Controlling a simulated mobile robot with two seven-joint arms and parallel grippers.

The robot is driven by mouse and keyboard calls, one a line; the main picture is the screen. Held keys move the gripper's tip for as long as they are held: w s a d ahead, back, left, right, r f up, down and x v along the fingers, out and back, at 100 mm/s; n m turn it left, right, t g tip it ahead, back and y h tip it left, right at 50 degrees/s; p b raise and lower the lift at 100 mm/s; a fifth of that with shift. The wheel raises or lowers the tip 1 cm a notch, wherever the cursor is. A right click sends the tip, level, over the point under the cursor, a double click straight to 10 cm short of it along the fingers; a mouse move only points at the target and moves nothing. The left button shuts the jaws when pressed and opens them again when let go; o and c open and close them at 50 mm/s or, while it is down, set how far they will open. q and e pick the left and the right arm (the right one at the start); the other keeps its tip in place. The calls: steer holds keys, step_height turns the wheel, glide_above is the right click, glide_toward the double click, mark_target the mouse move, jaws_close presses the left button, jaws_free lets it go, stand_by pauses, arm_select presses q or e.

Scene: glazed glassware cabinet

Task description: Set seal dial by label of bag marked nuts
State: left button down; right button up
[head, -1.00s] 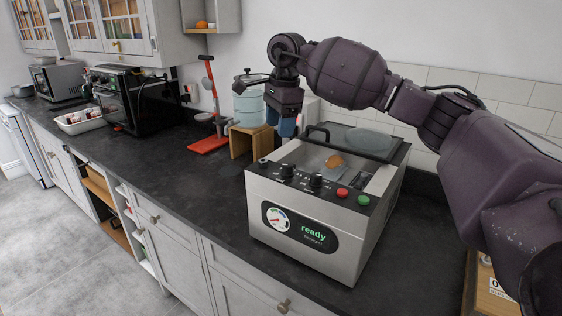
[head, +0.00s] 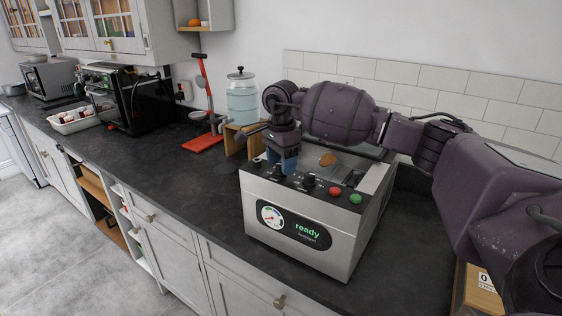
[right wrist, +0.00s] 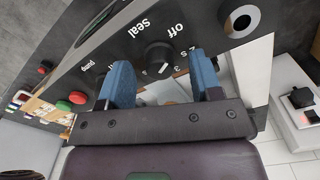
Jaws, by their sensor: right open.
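The seal dial (right wrist: 158,58) is a dark round knob on the dark top panel of a steel sealing machine (head: 300,255). In the right wrist view, "seal", "off" and some numbers are printed around it. My right gripper (right wrist: 160,62) is open, its two blue fingers on either side of the dial in that view; I cannot tell if they touch it. In the head view, my right gripper (head: 286,163) is over the panel's left part and hides much of that dial. An orange item (head: 327,160), perhaps a bag's contents, lies on the machine; I can read no label. My left gripper is out of view.
Another dial (head: 308,181), a red button (head: 335,191) and a green button (head: 355,198) are on the same panel. A wooden stand (head: 238,145), a glass jar (head: 242,100) and a red-based tool (head: 203,142) stand behind. The counter (head: 160,180) left of the machine is clear.

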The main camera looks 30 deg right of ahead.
steer(key=shift+f, duration=0.45)
steer(key=c, duration=0.9)
